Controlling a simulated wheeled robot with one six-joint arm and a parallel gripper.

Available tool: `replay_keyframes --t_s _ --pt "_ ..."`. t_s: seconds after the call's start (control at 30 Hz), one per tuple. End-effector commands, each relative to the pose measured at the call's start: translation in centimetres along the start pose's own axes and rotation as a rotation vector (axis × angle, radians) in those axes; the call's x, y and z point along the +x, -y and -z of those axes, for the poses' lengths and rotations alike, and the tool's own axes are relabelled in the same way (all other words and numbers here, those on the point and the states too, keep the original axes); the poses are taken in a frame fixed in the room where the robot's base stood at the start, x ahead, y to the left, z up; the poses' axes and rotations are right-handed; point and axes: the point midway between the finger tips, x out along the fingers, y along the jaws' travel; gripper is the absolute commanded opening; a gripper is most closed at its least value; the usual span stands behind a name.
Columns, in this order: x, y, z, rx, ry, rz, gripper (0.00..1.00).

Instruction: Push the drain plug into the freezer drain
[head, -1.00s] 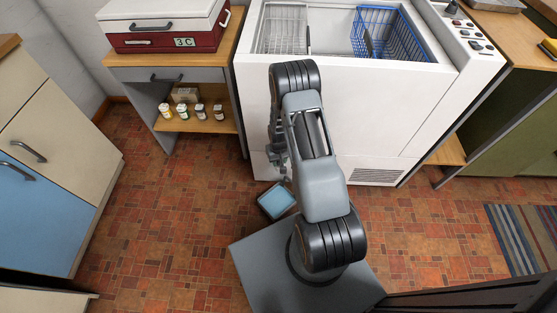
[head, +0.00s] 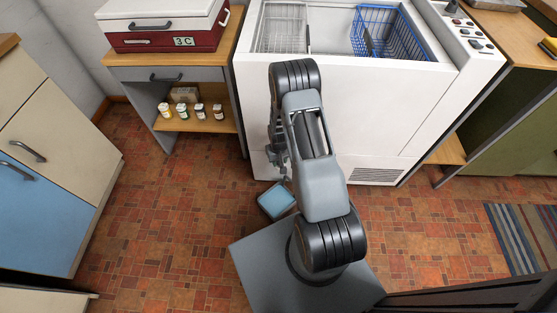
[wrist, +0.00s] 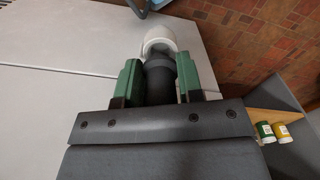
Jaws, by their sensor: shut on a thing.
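In the wrist view, my gripper (wrist: 160,83) is shut on a dark, round drain plug (wrist: 160,72), held between its two green fingers. Directly ahead of the plug is the white, round freezer drain (wrist: 159,39), sticking out beside the freezer's pale front panel (wrist: 60,40). The plug's far end overlaps the drain's near rim in this view; I cannot tell how deep it sits, or if it only touches. In the head view, my gripper (head: 278,163) is low at the front of the white freezer (head: 375,115); the plug and drain are hidden or too small there.
A blue tray (head: 276,201) lies on the brick-patterned floor below my gripper. A shelf unit with several small jars (head: 200,111) stands left of the freezer. Open floor (head: 160,220) lies to the left; a striped rug (head: 525,235) is at the right.

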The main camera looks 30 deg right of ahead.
Motion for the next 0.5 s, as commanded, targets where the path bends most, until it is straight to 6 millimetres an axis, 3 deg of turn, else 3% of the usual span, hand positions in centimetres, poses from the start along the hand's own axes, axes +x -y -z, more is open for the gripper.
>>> replay_keyframes --t_s 0.5 --pt "1.11 0.0 0.01 0.0 0.0 0.0 0.1"
